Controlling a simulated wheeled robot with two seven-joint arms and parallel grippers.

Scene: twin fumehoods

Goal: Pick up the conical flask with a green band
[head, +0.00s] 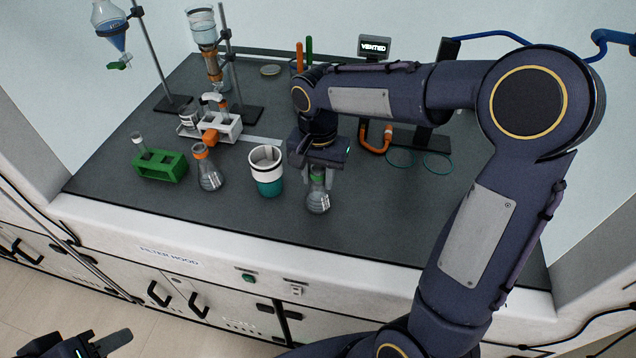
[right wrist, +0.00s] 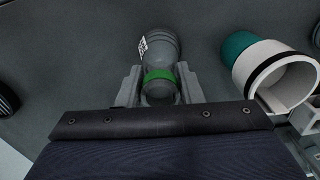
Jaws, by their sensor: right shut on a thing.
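The conical flask with a green band (head: 318,199) stands upright near the front edge of the dark bench in the head view. In the right wrist view the flask (right wrist: 160,45) points away from me, its green band between the two fingers. My right gripper (head: 318,177) comes down over the flask from above and is shut on its neck; its fingers (right wrist: 160,86) also show in the right wrist view. I cannot tell whether the base is clear of the bench. My left gripper (head: 112,343) is at the lower left, away from the bench; only part of it shows.
A white and teal cup (head: 267,172) stands just left of the flask. An orange-banded flask (head: 208,172) and a green rack (head: 160,165) are further left. Clamp stands (head: 240,112) stand behind. An orange-handled item (head: 376,140) lies to the right. Bare bench lies at the front right.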

